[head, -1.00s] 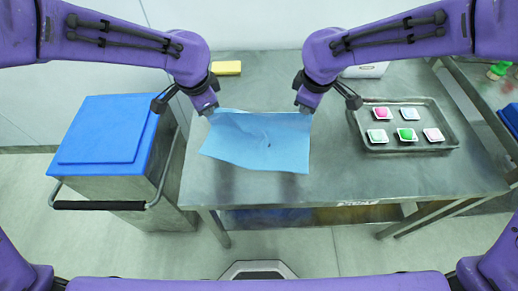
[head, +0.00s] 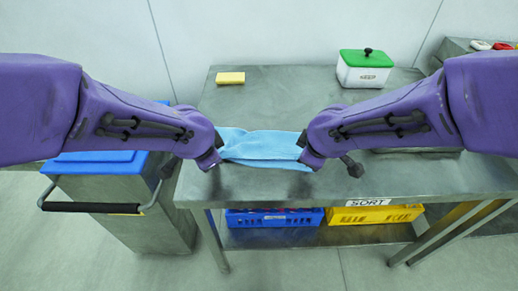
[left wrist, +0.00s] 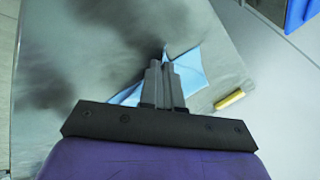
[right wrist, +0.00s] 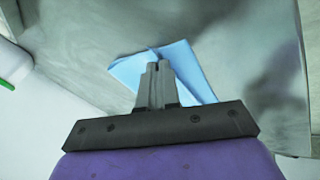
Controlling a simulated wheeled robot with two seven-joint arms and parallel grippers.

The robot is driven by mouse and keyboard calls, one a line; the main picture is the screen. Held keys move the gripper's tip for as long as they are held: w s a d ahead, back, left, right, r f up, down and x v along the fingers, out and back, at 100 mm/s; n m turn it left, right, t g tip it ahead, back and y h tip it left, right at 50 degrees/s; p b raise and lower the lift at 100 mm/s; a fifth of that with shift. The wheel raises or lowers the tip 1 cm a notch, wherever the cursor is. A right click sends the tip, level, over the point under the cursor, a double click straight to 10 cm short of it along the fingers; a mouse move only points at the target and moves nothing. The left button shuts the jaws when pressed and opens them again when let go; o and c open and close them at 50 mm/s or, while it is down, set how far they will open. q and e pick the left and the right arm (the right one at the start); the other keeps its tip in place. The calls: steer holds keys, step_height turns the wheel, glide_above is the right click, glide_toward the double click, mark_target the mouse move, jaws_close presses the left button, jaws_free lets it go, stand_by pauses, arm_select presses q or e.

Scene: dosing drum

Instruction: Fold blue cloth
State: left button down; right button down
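The light blue cloth (head: 262,147) lies on the metal table between my two grippers. It looks like a narrow band with a thick, rounded near edge, as if doubled over. My left gripper (head: 208,163) is at its left end and my right gripper (head: 308,158) at its right end. In the left wrist view the fingers (left wrist: 165,65) are shut with cloth (left wrist: 190,70) at their tips. In the right wrist view the fingers (right wrist: 157,67) are also shut on a cloth edge (right wrist: 188,62). The forearms hide the cloth's ends in the head view.
A yellow sponge-like block (head: 231,78) and a white box with a green lid (head: 364,69) stand at the back of the table. A blue-lidded bin (head: 100,163) stands left. Blue (head: 274,217) and yellow (head: 375,214) crates sit below. My right arm mostly hides the tray.

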steer(key=shift+r, duration=0.1)
arm_select(q)
steer(key=c, duration=1)
jaws_free()
arm_select(e)
steer(key=c, duration=1)
jaws_free()
steer(key=shift+s, duration=0.1)
arm_select(q)
steer(key=shift+s, duration=0.1)
